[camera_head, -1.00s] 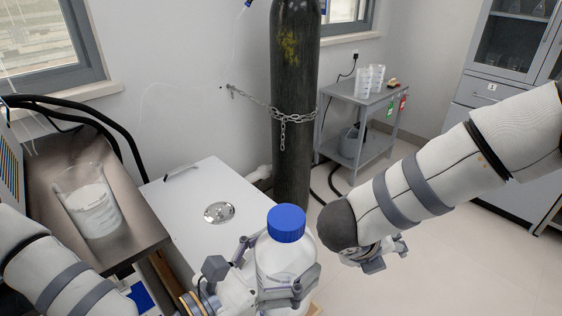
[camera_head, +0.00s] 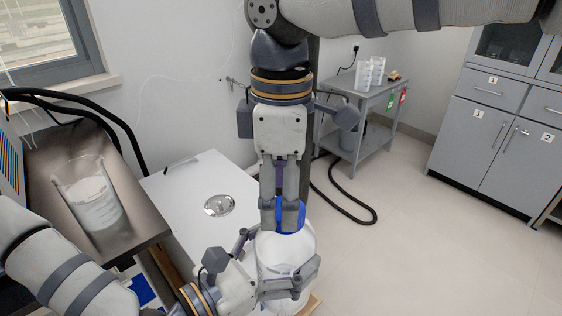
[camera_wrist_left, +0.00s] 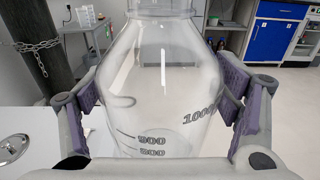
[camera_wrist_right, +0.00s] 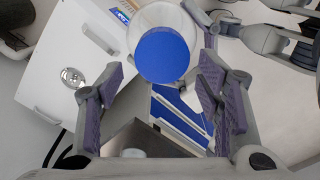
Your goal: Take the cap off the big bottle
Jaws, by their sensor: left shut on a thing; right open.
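The big bottle is clear and whitish, with a blue cap. In the head view its shoulder (camera_head: 300,240) and a strip of the cap (camera_head: 291,222) show below my right gripper (camera_head: 282,212). My left gripper (camera_head: 287,272) is shut around the bottle's body; the left wrist view shows the graduated glass (camera_wrist_left: 165,90) between its fingers. My right gripper points down over the cap, open, its fingers near the cap's sides. In the right wrist view the cap top (camera_wrist_right: 162,55) lies between and slightly beyond the fingertips. I cannot tell whether they touch it.
A beaker (camera_head: 92,195) stands on a metal bench at left. A white surface (camera_head: 185,205) with a round metal disc (camera_head: 219,205) lies behind the bottle. A grey cart (camera_head: 360,110) stands farther back, and a dark gas cylinder is mostly hidden by my right arm.

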